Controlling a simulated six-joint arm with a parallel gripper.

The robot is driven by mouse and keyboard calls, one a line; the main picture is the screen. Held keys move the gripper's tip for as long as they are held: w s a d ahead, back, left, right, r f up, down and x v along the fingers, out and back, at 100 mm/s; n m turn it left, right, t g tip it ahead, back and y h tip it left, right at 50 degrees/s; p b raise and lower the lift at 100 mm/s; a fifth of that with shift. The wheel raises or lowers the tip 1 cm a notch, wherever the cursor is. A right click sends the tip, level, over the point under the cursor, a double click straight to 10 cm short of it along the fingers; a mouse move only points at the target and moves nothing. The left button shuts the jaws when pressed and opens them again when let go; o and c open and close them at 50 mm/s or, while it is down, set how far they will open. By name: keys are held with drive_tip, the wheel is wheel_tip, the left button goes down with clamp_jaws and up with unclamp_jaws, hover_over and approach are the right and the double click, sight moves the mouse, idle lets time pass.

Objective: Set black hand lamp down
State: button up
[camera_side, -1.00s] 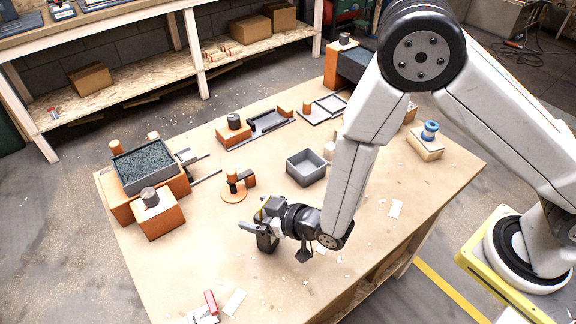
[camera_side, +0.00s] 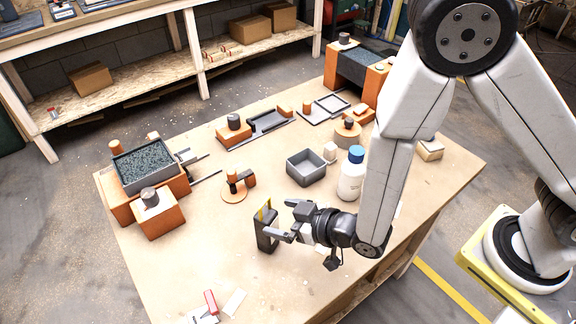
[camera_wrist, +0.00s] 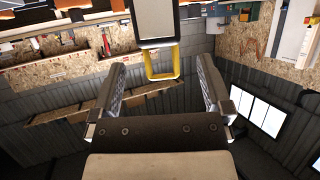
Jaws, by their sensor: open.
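The black hand lamp (camera_side: 266,232) stands upright on the wooden table, with a yellow strip near its top. In the wrist view the lamp (camera_wrist: 155,22) shows at the top centre, with a yellow loop handle (camera_wrist: 162,63) below its pale panel. My gripper (camera_side: 282,222) is just right of the lamp in the side view, its fingers pointing left. In the wrist view my gripper (camera_wrist: 163,88) has its two fingers wide apart, with nothing held between them. The lamp lies beyond the fingertips.
A grey bin (camera_side: 306,168) and an orange disc fixture (camera_side: 235,188) are behind the lamp. A red-handled tool (camera_side: 208,304) lies at the front edge. The table left of the lamp is clear.

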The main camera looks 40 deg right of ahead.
drive_tip(key=shift+s+d+r, duration=0.15)
drive_tip(key=shift+s, duration=0.15)
idle(0.5)
drive_tip(key=w+d+r+m+g+h, duration=0.25)
drive_tip(key=d+g+h, duration=0.2)
drive_tip(key=d, duration=0.65)
drive_tip(key=s+d+r+m+g, duration=0.1)
drive_tip(key=s+d+r+g, duration=0.1)
drive_tip(key=d, duration=0.4)
drive_tip(key=s+d+r+m+g, duration=0.1)
drive_tip(key=s+d+r+g, duration=0.2)
drive_tip(key=s+d, duration=0.2)
drive_tip(key=shift+s+d+r+h, duration=0.25)
drive_tip(key=shift+d+h, duration=0.2)
